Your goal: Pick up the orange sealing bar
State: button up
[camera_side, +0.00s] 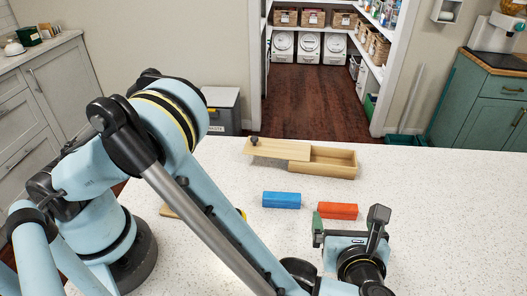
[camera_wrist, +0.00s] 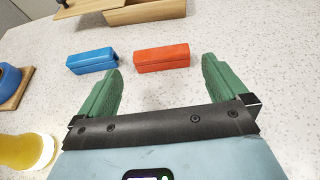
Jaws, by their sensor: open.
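The orange sealing bar (camera_side: 338,210) is a small rectangular block lying on the white speckled counter. In the wrist view the orange bar (camera_wrist: 161,58) lies beyond my fingertips, near the middle of the space between them. My gripper (camera_wrist: 162,78) is open and empty, with two green fingers spread apart. In the side view my gripper (camera_side: 345,226) is just in front of the orange bar, and part of the bar's front is close behind a finger. Whether they touch cannot be told there; the wrist view shows them apart.
A blue bar (camera_side: 282,200) lies left of the orange one. A wooden box (camera_side: 334,170) with a partly slid lid (camera_side: 270,148) stands behind both. In the wrist view, a yellow object (camera_wrist: 26,152) is at lower left, and a blue round object (camera_wrist: 8,80) sits on wood. The counter's right side is clear.

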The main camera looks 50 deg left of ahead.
aim_at(339, 207)
jog(key=shift+s+d+f, duration=0.1)
jog(key=shift+f, duration=0.1)
jog(key=shift+w+a+f, duration=0.1)
jog(key=shift+w+a, duration=0.1)
jog(key=x, duration=0.6)
jog(key=shift+w+a+f, duration=0.15)
jog(key=shift+w+a, duration=0.05)
jog(key=shift+w, duration=0.05)
jog(key=c, duration=0.6)
jog(key=shift+c, duration=0.2)
jog(key=shift+r, duration=0.2)
